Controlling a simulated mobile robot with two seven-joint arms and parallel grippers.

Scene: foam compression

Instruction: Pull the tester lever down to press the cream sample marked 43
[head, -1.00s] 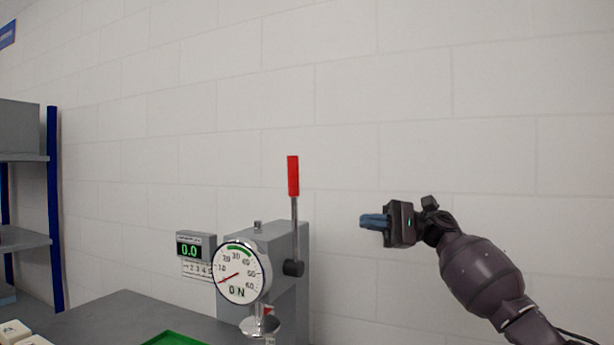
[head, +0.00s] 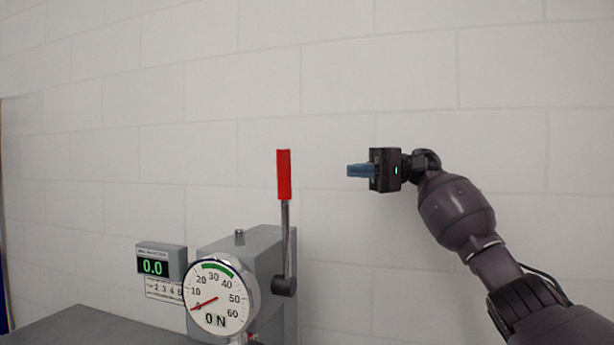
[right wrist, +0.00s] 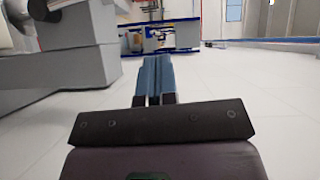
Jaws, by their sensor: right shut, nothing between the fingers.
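The tester (head: 245,262) is a grey box with a round dial (head: 217,297) on its front; the dial reads 0 N. Its lever (head: 284,175) has a red grip on a metal rod and stands upright on the tester's right side. My right gripper (head: 350,171) is to the right of the red grip, at about its height, with a clear gap between them. Its blue fingers are shut and empty, pointing left; they also show in the right wrist view (right wrist: 154,75). The cream sample marked 43 is not in view. My left gripper is not in view.
A small display (head: 160,262) reading 0.0 stands left of the tester. The grey bench top (head: 95,328) shows at the lower left. A pale block wall (head: 400,80) stands behind. The space between the gripper and the lever looks clear.

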